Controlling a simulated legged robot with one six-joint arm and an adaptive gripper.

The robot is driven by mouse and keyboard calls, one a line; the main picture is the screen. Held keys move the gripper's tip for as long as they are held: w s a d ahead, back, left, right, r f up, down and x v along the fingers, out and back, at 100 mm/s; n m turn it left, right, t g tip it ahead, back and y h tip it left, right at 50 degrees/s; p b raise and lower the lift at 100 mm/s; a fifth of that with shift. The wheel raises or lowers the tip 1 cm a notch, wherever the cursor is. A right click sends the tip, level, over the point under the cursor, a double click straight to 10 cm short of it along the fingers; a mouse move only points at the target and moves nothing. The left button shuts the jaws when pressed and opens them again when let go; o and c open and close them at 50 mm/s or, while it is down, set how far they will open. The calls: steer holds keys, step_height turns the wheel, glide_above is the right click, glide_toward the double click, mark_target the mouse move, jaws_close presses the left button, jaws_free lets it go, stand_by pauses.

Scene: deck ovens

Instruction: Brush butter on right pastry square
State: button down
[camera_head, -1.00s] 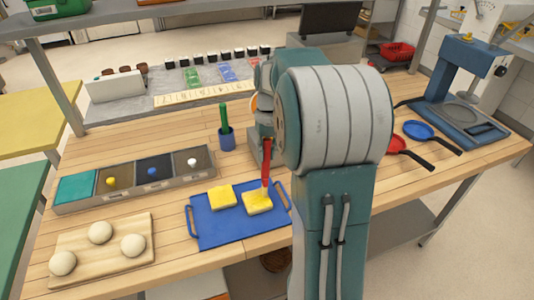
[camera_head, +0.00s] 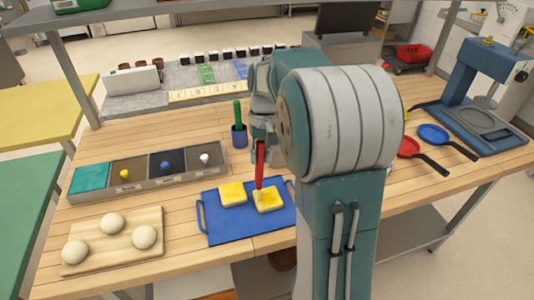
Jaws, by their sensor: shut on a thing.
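Two yellow pastry squares lie on a blue tray (camera_head: 222,230): the left pastry square (camera_head: 232,194) and the right pastry square (camera_head: 271,203). My gripper (camera_head: 261,140) is above the right square, partly hidden by my arm, and shut on a red-handled brush (camera_head: 260,170). The brush points down, and its tip is at the left part of the right square. It appears to touch the top, but the exact contact is too small to tell.
A blue cup with a green-handled tool (camera_head: 239,135) stands behind the tray. A bin row (camera_head: 150,176) is at left, and a board with dough balls (camera_head: 152,218) is front left. Red (camera_head: 410,148) and blue (camera_head: 433,133) pans lie right of my arm.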

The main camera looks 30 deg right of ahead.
mark_target(260, 143)
steer(key=shift+a+r, duration=0.1)
steer(key=shift+s+a+v, duration=0.15)
steer(key=shift+a+v, duration=0.05)
steer(key=shift+v, duration=0.9)
steer(key=shift+s+a+v, duration=0.2)
steer(key=shift+v, duration=0.95)
steer(key=shift+s+a+v, duration=0.15)
steer(key=shift+a+v, duration=0.05)
steer(key=shift+v, duration=0.9)
steer(key=shift+r, duration=0.15)
steer(key=shift+d, duration=0.1)
steer(key=d, duration=1)
steer(key=shift+a, duration=0.1)
